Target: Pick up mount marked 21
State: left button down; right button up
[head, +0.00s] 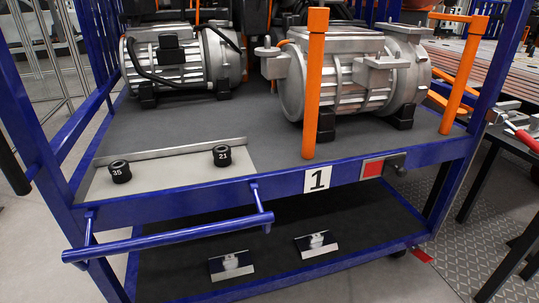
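The mount marked 21 (222,156) is a small black cylinder with a white number on its top. It stands upright on a pale plate (180,182) at the front left of the cart's upper shelf. A similar black mount marked 35 (120,172) stands to its left on the same plate, apart from it. Neither of my grippers shows in the head view, and nothing covers the two mounts.
A blue cart (400,158) carries two grey motors (350,75) behind the mounts. An orange post (314,90) rises right of the plate. A blue handle bar (170,238) juts out in front. The lower shelf (170,270) holds two small metallic blocks.

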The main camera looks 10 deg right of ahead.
aim_at(221, 153)
jog(key=z, duration=1.5)
jog(key=i, duration=0.7)
jog(key=u, duration=2.8)
